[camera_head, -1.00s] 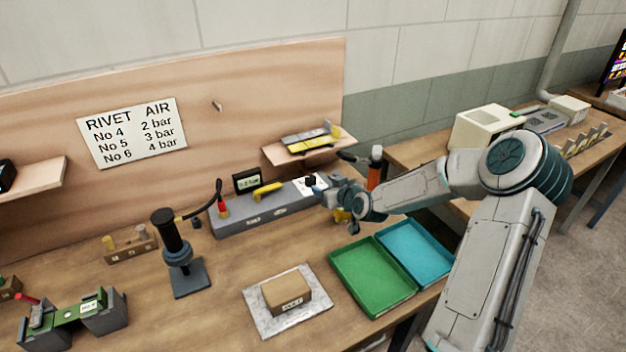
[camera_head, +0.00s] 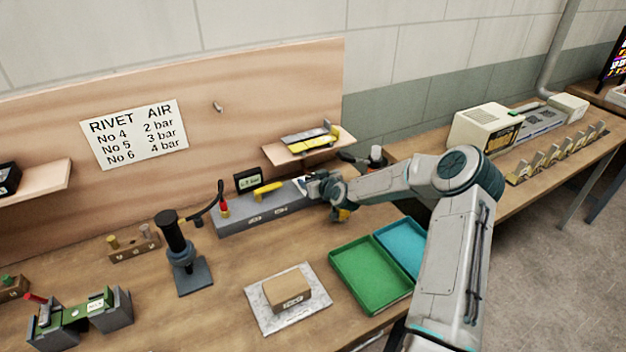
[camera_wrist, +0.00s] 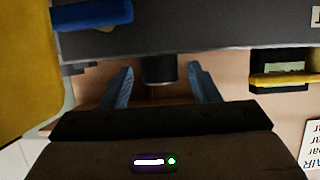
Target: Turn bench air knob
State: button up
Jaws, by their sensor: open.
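The bench air unit is a long grey box (camera_head: 262,218) at the back of the bench, with a yellow handle on top and a small lit display (camera_head: 248,180) behind it. The display's digits are too small to read surely. In the wrist view a short dark cylindrical knob (camera_wrist: 160,69) stands out from the grey body. My gripper (camera_wrist: 161,86) is open, with one blue-grey finger on each side of the knob and a gap visible at both sides. In the head view my gripper (camera_head: 311,184) is at the unit's right end and hides the knob.
A shelf (camera_head: 310,150) with yellow and grey parts hangs just above my gripper. An orange-and-white cylinder (camera_head: 376,156) stands behind my arm. Green (camera_head: 372,278) and blue trays (camera_head: 400,246) lie in front. A rivet air chart (camera_head: 133,132) is on the back board.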

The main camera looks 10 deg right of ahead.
jog(key=c, duration=1)
jog(key=shift+a+h+b, duration=0.1)
jog(key=shift+h+b, duration=0.2)
jog(key=shift+b, duration=0.05)
jog(key=m+h+b, duration=0.2)
jog(key=shift+a+f+t+b, duration=0.1)
jog(key=shift+a+t+b, duration=0.2)
jog(key=shift+t+b, duration=0.1)
jog(key=shift+a+m+h+b, duration=0.1)
jog(key=shift+m+h+b, duration=0.45)
jog(key=shift+m+h, duration=0.55)
jog(key=shift+a+r+m+h, duration=0.1)
jog(key=shift+r+m+h, duration=0.15)
jog(key=shift+m+h, duration=0.85)
jog(key=shift+m+g+h+p, duration=0.65)
jog(key=shift+m+h, duration=0.35)
jog(key=shift+h, duration=0.4)
jog(key=shift+w+m+h, duration=0.1)
jog(key=shift+m+h, duration=0.2)
